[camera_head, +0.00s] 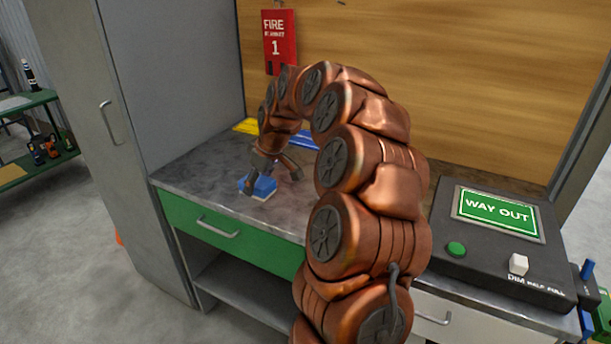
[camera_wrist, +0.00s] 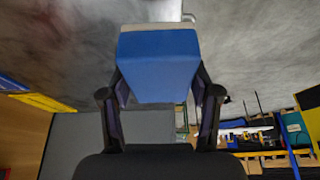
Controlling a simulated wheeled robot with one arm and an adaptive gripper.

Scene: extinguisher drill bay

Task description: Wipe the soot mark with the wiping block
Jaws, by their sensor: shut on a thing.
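The wiping block is blue with a pale underside; it shows in the head view (camera_head: 260,187) at the grey worktop (camera_head: 200,170), near its front edge. My gripper (camera_head: 271,172) is shut on the block from above. In the wrist view the block (camera_wrist: 158,65) sits between the two dark fingers of my gripper (camera_wrist: 160,88), its pale side towards the worktop (camera_wrist: 250,45). I cannot tell whether the block touches the worktop. The worktop is mottled with darker grey patches, and I cannot single out the soot mark among them. My arm hides the worktop's right part.
A tall grey cabinet (camera_head: 165,60) stands left of the worktop. A red fire blanket box (camera_head: 280,38) hangs on the wooden back wall. Yellow (camera_head: 246,126) and blue (camera_head: 303,141) flat pieces lie at the back. A black "WAY OUT" console (camera_head: 478,255) stands at the right.

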